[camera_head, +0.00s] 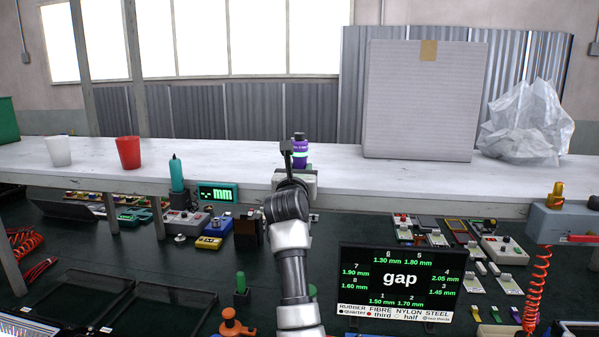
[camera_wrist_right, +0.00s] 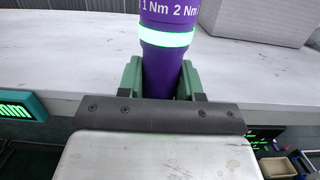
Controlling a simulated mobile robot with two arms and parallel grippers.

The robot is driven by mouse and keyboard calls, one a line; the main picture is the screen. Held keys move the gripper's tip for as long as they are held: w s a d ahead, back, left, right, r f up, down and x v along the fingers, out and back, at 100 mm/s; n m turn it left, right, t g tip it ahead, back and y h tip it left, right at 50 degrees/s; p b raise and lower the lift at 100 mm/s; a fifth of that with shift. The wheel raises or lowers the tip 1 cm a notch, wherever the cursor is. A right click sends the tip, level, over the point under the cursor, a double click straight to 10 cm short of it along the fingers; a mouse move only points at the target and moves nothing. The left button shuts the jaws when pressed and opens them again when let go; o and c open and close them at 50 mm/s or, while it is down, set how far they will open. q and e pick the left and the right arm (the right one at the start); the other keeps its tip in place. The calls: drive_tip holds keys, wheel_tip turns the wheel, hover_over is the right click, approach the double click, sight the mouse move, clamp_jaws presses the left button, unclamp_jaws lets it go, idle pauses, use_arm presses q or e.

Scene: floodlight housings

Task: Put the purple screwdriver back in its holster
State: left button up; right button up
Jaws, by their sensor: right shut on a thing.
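The purple screwdriver (camera_head: 299,149) stands upright with a glowing green band around it, above the front part of the white shelf. In the right wrist view the screwdriver (camera_wrist_right: 167,68) shows torque marks in Nm near its top. My right gripper (camera_wrist_right: 160,84) is shut on it, with one green finger on each side. In the head view my right gripper (camera_head: 297,176) is seen from behind, and it hides the screwdriver's lower end. I cannot make out which thing is the holster. My left gripper is not in view.
The white shelf (camera_head: 90,160) holds a white cup (camera_head: 58,151), a red cup (camera_head: 128,152), a large grey box (camera_head: 420,100) and a crumpled clear bag (camera_head: 527,125). Below, the dark bench carries several small devices, a teal pen-like tool (camera_head: 177,174) and a "gap" screen (camera_head: 400,283).

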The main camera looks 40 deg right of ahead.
drive_tip(key=shift+f, duration=0.1)
drive_tip(key=o, duration=1.1)
drive_tip(key=shift+f, duration=0.1)
drive_tip(key=shift+b+v, duration=2)
drive_tip(key=shift+v, duration=3.5)
